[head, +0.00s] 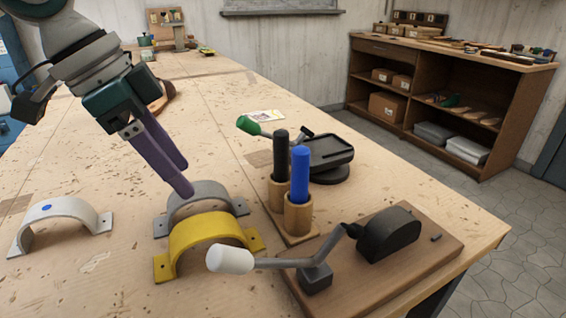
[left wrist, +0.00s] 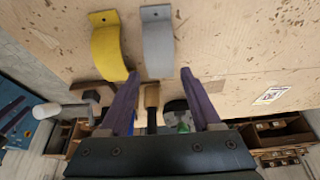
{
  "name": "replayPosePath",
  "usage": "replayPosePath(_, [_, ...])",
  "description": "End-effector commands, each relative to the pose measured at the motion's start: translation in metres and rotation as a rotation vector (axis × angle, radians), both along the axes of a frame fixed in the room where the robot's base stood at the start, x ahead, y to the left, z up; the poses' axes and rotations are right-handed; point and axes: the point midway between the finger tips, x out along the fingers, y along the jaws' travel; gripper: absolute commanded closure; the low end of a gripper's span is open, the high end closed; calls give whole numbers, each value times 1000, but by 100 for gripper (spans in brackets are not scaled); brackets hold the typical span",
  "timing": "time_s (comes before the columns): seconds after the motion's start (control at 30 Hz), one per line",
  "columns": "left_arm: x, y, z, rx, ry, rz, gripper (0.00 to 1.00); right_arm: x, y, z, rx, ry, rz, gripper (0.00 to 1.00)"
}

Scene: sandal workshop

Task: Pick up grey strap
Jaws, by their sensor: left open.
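The grey strap (head: 209,190) is an arched band with flat feet, standing on the bench just behind the yellow strap (head: 205,229), which hides part of it. My left gripper (head: 184,180) comes down from the upper left with purple fingers, its tips at the top of the grey arch. In the left wrist view, the grey strap (left wrist: 157,45) lines up with the gap between the open fingers (left wrist: 160,82), and the yellow strap (left wrist: 108,45) lies left of them. I cannot tell whether the fingers touch the grey strap. My right gripper is not in view.
A white strap (head: 75,207) with a blue dot stands at the left. Right of the straps are a black handle (head: 281,155) and a blue handle (head: 300,175) in wooden holders. A white-knobbed lever tool (head: 232,260) reaches close to the yellow strap.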

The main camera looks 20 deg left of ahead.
Motion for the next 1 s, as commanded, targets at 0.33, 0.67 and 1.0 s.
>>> replayPosePath(0.33, [20, -20, -38, -1, 1, -1, 35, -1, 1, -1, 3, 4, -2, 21])
replayPosePath(0.67, [23, -22, -49, 1, -1, -1, 35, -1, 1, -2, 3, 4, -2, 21])
replayPosePath(1.0, [22, -22, -48, 2, 0, -1, 71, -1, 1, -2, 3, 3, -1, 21])
